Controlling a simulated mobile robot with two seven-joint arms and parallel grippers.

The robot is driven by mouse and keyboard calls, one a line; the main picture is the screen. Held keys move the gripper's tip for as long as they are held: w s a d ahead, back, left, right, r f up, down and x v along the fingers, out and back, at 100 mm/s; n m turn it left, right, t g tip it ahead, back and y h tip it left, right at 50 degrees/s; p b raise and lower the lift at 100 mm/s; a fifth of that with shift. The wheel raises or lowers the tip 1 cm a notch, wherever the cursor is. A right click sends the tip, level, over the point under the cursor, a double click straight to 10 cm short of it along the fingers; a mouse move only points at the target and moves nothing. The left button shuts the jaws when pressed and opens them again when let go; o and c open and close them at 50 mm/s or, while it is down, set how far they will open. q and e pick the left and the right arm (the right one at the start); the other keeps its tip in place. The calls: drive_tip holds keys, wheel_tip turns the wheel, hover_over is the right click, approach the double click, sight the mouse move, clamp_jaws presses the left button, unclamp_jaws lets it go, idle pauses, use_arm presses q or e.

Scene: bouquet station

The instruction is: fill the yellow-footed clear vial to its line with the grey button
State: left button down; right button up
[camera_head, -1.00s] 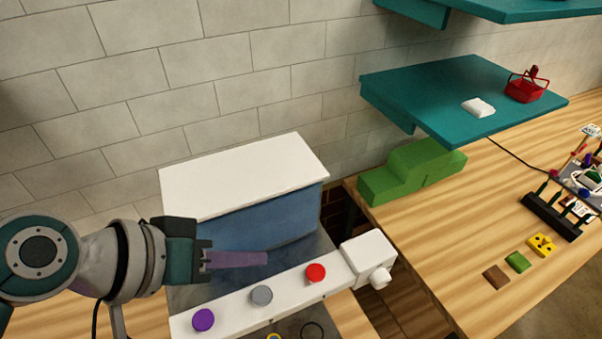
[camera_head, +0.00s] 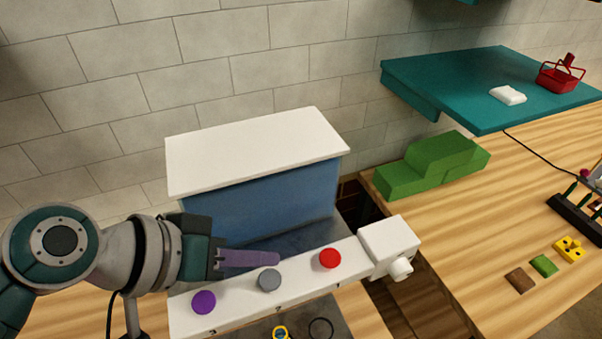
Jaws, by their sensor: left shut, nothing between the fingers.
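The grey button (camera_head: 269,280) sits on the white bar between the purple button (camera_head: 204,302) and the red button (camera_head: 330,258). My left gripper (camera_head: 276,259) comes in from the left, shut and empty, with its purple fingers just behind and above the grey button in the picture. I cannot tell whether they touch it. A yellow ring-shaped thing (camera_head: 280,332) shows at the bottom edge below the bar, beside a dark ring (camera_head: 320,328); it may be the vial's foot, but no clear vial or fill line can be made out. My right gripper is out of view.
The white bar (camera_head: 300,268) ends at a white block with a knob (camera_head: 400,268). A blue box with a white top (camera_head: 260,205) stands behind. Green steps (camera_head: 430,165) and small coloured tiles (camera_head: 543,265) are on the wooden table. A teal shelf (camera_head: 480,90) overhangs at right.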

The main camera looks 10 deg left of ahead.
sight(278, 276)
use_arm(q)
drive_tip(key=shift+f+b, duration=0.75)
drive_tip(key=shift+f, duration=0.7)
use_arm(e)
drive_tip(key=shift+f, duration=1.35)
use_arm(q)
drive_tip(key=shift+f, duration=0.15)
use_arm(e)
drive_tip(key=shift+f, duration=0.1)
use_arm(q)
drive_tip(key=shift+f+b, duration=0.25)
drive_tip(key=shift+b, duration=0.1)
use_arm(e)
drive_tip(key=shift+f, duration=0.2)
use_arm(q)
drive_tip(key=shift+f+b, duration=0.5)
drive_tip(key=shift+f, duration=0.1)
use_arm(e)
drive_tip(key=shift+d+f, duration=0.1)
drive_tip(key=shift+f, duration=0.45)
use_arm(q)
drive_tip(key=shift+r+p, duration=1.05)
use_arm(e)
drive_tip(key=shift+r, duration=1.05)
use_arm(q)
wheel_tip(278, 276, up, 5)
drive_tip(key=p, duration=0.5)
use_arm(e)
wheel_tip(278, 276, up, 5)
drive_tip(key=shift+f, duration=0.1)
